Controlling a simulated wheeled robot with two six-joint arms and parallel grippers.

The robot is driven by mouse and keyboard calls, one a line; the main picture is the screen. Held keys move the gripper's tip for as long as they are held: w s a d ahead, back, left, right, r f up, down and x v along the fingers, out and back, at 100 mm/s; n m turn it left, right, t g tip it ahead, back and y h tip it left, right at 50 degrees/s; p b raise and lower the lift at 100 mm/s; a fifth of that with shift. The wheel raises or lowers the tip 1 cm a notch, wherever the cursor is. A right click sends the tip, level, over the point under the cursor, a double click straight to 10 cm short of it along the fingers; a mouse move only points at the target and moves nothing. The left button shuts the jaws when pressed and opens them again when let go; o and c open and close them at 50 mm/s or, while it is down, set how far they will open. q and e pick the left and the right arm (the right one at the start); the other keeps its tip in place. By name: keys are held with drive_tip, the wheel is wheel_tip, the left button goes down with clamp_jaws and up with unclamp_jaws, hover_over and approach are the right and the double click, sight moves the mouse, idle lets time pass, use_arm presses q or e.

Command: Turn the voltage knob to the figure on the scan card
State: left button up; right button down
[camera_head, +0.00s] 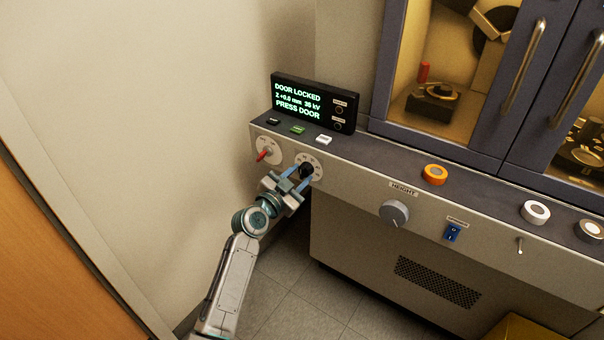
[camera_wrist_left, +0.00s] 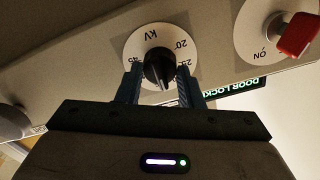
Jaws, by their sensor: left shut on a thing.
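The voltage knob (camera_head: 306,170) is black, on a white round dial on the front panel. In the left wrist view the knob (camera_wrist_left: 158,68) sits on a dial marked KV with figures around its rim. My left gripper (camera_head: 297,180) is shut on it, one finger on each side; it also shows in the left wrist view (camera_wrist_left: 159,88). The display (camera_head: 299,97) reads DOOR LOCKED, Z +0.0 mm, 36 kV, PRESS DOOR. I do not see a scan card. My right gripper is not in view.
A red-handled switch (camera_head: 264,155) sits just left of the knob. Glazed cabinet doors with handles (camera_head: 535,48) rise behind.

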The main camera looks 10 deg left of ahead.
use_arm(q)
drive_tip(key=m, duration=1.3)
drive_tip(key=o, duration=1.1)
drive_tip(key=shift+c, duration=0.2)
drive_tip(key=b+v, duration=0.1)
drive_tip(key=v, duration=0.7)
